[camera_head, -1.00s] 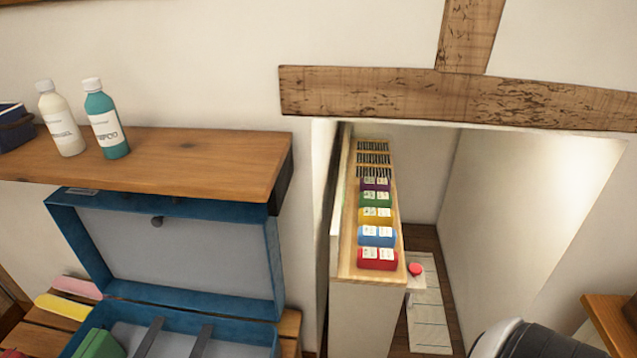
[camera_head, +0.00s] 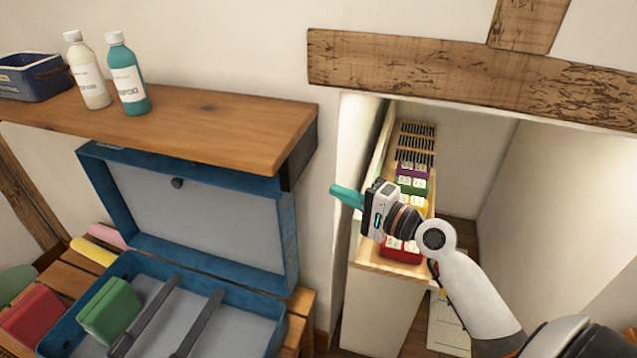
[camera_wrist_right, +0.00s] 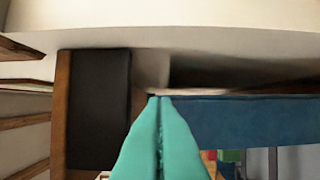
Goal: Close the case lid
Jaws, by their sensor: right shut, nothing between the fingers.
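The blue case (camera_head: 250,315) stands open on a slatted wooden bench, below the wall shelf. Its lid (camera_head: 200,215) is raised and leans back, with its grey inside facing me and its top edge beneath the shelf. A green block (camera_head: 110,310) and dark straps lie in the case. My right gripper (camera_head: 338,192) is to the right of the lid, in front of the narrow cabinet, apart from the lid. Its teal fingers are together and empty; they also show in the right wrist view (camera_wrist_right: 158,140), with a blue part of the case beyond. My left gripper is not in view.
The wooden shelf (camera_head: 200,120) overhangs the lid and holds two bottles and a blue bin (camera_head: 35,78). A narrow cabinet (camera_head: 385,300) with coloured boxes stands in the alcove at right. A red block (camera_head: 32,315) lies left of the case.

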